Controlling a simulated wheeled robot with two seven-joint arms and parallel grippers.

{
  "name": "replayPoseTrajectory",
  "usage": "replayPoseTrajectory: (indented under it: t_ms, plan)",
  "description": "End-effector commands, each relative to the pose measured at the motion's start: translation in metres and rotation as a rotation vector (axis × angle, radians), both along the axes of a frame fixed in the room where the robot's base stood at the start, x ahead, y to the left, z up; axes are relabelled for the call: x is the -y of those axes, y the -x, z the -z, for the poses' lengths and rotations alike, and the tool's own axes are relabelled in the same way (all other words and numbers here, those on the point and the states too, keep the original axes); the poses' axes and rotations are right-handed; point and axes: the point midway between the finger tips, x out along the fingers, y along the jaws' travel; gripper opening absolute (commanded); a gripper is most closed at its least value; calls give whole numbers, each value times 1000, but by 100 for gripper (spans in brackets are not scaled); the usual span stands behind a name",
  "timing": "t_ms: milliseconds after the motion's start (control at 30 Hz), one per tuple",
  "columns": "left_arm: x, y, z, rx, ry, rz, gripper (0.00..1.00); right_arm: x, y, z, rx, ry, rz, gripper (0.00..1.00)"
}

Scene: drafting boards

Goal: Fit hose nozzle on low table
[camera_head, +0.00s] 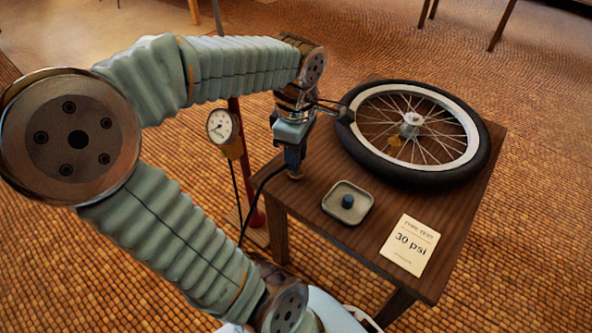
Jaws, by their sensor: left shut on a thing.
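My left gripper (293,148) points down above the left edge of the low table (327,273). A black hose (262,185) runs from there down past the table's left side. A spoked wheel with a black tyre (405,179) and pale rim lies flat on the table, right of the gripper and apart from the nozzle. I cannot make out its valve. My right gripper is not in view.
A "30 psi" card (409,245) lies near the front corner. A round gauge (221,126) stands by a red post (234,108) left of the table.

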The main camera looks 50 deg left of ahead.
Motion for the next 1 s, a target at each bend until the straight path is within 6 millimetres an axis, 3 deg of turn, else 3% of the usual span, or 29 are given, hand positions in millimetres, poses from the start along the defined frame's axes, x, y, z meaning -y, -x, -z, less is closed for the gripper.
replayPoseTrajectory:
  t_ms: [67, 100, 267, 633, 767, 1000]
  plan:
    - [0, 0, 3, 0, 0, 0, 0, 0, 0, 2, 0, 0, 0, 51]
    - [0, 0, 2, 0, 0, 0, 31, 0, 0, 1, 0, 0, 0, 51]
    - [0, 0, 1, 0, 0, 0, 55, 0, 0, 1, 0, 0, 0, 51]
    - [0, 0, -5, 2, -1, 0, 55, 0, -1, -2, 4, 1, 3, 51]
    - [0, 0, -30, 4, -2, 0, 55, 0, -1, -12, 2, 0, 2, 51]
    - [0, -1, -90, 4, -2, 0, 55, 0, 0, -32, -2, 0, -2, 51]
